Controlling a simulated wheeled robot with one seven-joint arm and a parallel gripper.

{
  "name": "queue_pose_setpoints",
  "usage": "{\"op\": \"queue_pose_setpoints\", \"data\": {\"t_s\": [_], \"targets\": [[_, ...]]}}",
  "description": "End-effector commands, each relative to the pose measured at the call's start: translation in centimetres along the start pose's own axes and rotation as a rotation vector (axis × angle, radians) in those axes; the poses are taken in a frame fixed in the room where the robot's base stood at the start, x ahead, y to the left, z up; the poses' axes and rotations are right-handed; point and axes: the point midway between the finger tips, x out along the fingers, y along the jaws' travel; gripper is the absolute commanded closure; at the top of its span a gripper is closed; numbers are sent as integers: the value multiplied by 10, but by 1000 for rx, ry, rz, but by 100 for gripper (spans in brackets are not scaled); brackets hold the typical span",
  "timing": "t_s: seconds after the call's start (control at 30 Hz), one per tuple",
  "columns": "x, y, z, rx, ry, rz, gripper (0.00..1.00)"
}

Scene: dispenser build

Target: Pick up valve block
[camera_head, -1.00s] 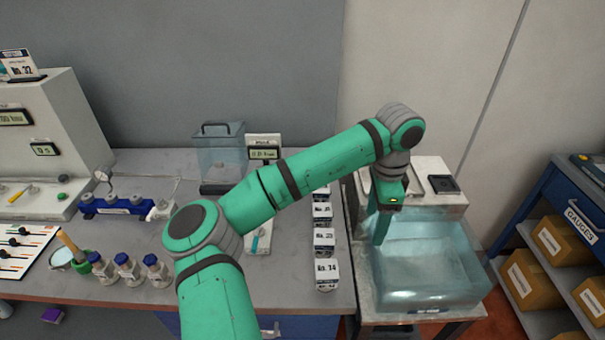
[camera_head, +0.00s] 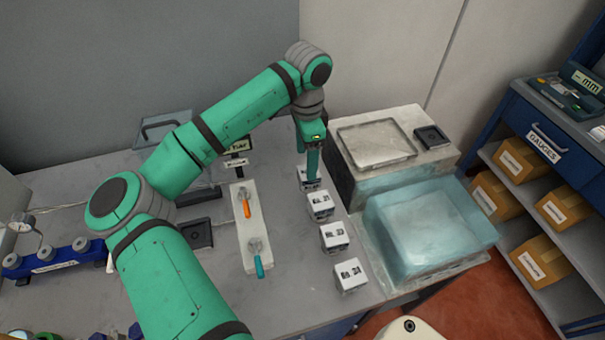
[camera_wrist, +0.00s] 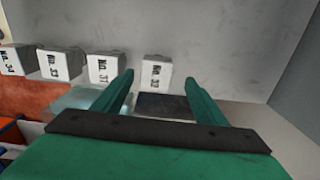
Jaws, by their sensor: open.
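Several white valve blocks with black number labels stand in a row on the grey bench. In the head view the near one (camera_head: 350,274), the one behind it (camera_head: 334,236), and a third (camera_head: 320,205) lead back to the far block (camera_head: 318,185), partly hidden by my gripper (camera_head: 312,172). In the wrist view, No. 32 (camera_wrist: 156,72) appears between the open fingertips of my gripper (camera_wrist: 159,82), beyond them. No. 31 (camera_wrist: 104,68), No. 33 (camera_wrist: 60,65) and No. 34 (camera_wrist: 14,60) stand to its left. The jaws are empty; contact cannot be told.
A clear blue-tinted tank (camera_head: 425,230) and a machine with a flat top tray (camera_head: 375,145) stand right of the row. A white fixture with orange and teal handles (camera_head: 249,225) stands left. Blue shelving with cartons (camera_head: 520,160) is farther right.

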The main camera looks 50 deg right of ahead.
Motion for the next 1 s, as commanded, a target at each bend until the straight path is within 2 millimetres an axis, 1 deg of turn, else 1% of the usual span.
{"op": "queue_pose_setpoints", "data": {"t_s": [0.03, 0.1, 0.27, 0.33, 0.5, 0.63, 0.77, 0.93, 0.97, 1.0], "targets": [[7, 0, -1, 2, 1, 1, 34], [14, 1, -2, 4, 0, 1, 34], [22, 0, -2, 4, 0, -1, 34], [29, 0, -1, 2, -2, 0, 34], [53, 1, 2, -1, -2, 0, 34], [67, 0, 2, -2, -1, 1, 34], [72, 0, 1, -1, 1, -1, 34], [72, 0, 0, 0, 1, -1, 34], [72, 0, 0, 0, 1, -1, 37], [72, 0, 0, 0, 1, -1, 46]]}}
